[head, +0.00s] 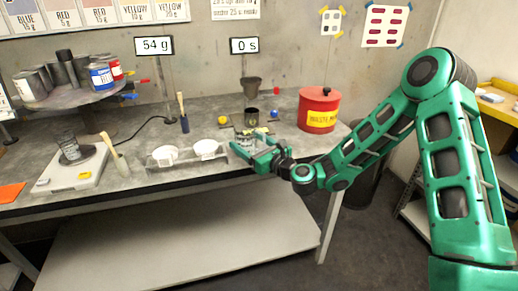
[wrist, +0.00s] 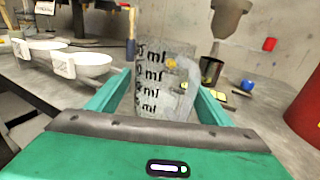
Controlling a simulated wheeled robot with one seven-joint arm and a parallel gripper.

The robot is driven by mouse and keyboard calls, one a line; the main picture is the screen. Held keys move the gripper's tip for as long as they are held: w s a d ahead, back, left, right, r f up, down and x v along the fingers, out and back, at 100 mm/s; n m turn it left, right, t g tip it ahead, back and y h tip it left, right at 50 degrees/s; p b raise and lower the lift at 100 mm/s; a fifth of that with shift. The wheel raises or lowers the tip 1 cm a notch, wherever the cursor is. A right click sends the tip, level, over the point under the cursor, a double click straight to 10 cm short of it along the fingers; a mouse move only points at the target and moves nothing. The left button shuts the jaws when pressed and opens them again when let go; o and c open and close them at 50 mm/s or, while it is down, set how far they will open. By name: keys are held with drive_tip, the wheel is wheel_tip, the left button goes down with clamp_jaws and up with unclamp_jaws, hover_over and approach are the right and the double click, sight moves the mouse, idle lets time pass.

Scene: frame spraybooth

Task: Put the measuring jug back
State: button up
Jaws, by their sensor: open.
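The measuring jug (wrist: 150,80) is clear, with black ml marks and a pale handle on its right side. In the wrist view it stands upright on the grey bench (wrist: 240,120), with its lower part partly hidden by my gripper. My gripper (wrist: 163,100) is open, with one green finger on each side of the jug; I cannot tell whether either touches it. In the head view, my gripper (head: 254,150) is low over the bench's front part, and the jug is hard to make out there.
Two white cups (head: 165,155) sit in a tray (head: 183,162) left of my gripper. A red waste can (head: 318,108) stands to the right.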

drive_tip(key=v, duration=1.2)
drive_tip(key=shift+a+r, duration=0.1)
